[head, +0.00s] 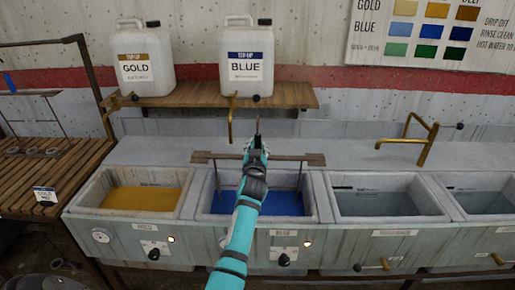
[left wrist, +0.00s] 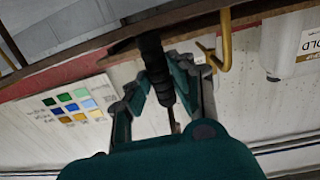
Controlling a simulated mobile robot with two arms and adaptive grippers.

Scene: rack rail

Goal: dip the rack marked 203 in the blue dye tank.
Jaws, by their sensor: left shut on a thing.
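My left gripper (head: 256,145) is over the blue dye tank (head: 312,205), shut on the upright dark handle of a rack. The rack's brown crossbar (head: 305,158) spans above the tank, with thin rods hanging down towards the blue dye (head: 285,204). My arm hides the middle of the rack, and I cannot tell how deep its lower part sits. No number on it is readable. In the left wrist view the fingers (left wrist: 163,85) close around the dark handle (left wrist: 153,55). My right gripper is out of view.
A gold dye tank (head: 185,198) is left of the blue one, and greyish tanks (head: 390,202) are to the right. Brass taps (head: 425,140) and a shelf (head: 190,95) with GOLD and BLUE jugs (head: 246,60) stand behind. A slatted bench (head: 70,165) is at left.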

